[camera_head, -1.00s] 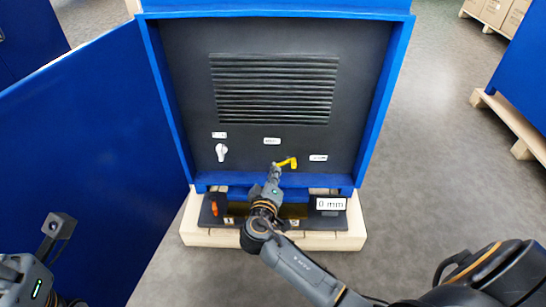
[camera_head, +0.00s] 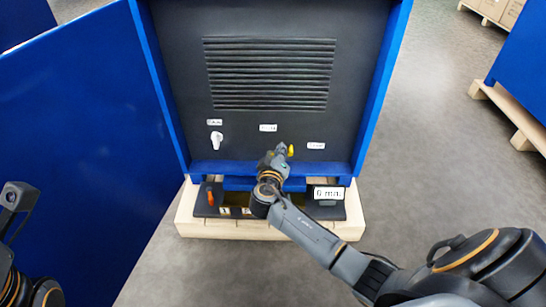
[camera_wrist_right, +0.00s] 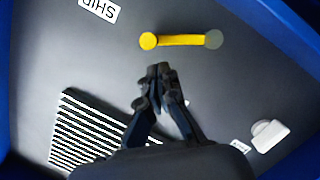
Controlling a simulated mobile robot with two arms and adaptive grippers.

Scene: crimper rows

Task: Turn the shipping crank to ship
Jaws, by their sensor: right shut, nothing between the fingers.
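The yellow shipping crank (camera_wrist_right: 182,40) is on the dark panel in the right wrist view. Its arm runs from a yellow knob to a grey round end, beside a label reading SHIP (camera_wrist_right: 99,8). In the head view only a bit of the crank (camera_head: 291,150) shows; my right gripper hides the rest. My right gripper (camera_head: 281,150) is at the panel, shut and empty. In the right wrist view its closed fingertips (camera_wrist_right: 160,70) are just below the crank with a visible gap. My left arm is at the lower left of the head view; its fingers are not visible.
A white knob (camera_head: 217,139) is left of the crank, under a vent grille (camera_head: 270,75). A blue door (camera_head: 80,140) stands open at left.

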